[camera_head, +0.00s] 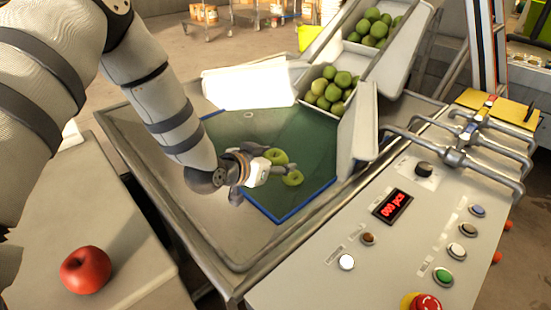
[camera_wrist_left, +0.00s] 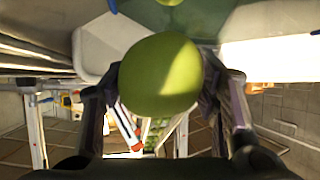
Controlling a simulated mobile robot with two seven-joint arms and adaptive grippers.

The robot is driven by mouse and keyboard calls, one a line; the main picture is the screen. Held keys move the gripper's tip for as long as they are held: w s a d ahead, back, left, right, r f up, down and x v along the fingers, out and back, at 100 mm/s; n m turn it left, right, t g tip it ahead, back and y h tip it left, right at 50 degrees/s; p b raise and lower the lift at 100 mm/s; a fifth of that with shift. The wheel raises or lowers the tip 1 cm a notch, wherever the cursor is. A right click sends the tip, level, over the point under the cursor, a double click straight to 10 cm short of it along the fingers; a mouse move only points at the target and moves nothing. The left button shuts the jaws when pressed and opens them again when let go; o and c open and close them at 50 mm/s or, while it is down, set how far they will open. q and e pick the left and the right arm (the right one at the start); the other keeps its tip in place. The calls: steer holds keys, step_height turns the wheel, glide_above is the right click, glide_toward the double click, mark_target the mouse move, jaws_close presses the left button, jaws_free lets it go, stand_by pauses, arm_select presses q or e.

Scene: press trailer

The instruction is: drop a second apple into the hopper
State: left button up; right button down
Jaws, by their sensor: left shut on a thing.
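My left gripper (camera_head: 282,176) reaches over the green panel with blue edges (camera_head: 315,140) in the metal basin (camera_head: 215,225). It is shut on a green apple (camera_head: 293,178), which also shows between the fingers in the left wrist view (camera_wrist_left: 160,75). A second green apple (camera_head: 276,157) is just behind the upper finger; I cannot tell whether the two apples touch. A sliver of green also shows at the top of the left wrist view. I cannot tell which part is the hopper. My right gripper is not in view.
A pale chute (camera_head: 395,75) holding several green apples (camera_head: 330,90) slopes in from the back right. A red apple (camera_head: 86,270) sits on a grey surface (camera_head: 130,235) at left. A control panel (camera_head: 385,255) and metal pipe handles (camera_head: 455,157) stand on the right.

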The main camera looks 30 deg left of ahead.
arm_select(q)
steer(key=o, duration=1.3)
steer(key=shift+r, duration=0.1)
steer(key=shift+s, duration=0.1)
steer(key=v, duration=1.2)
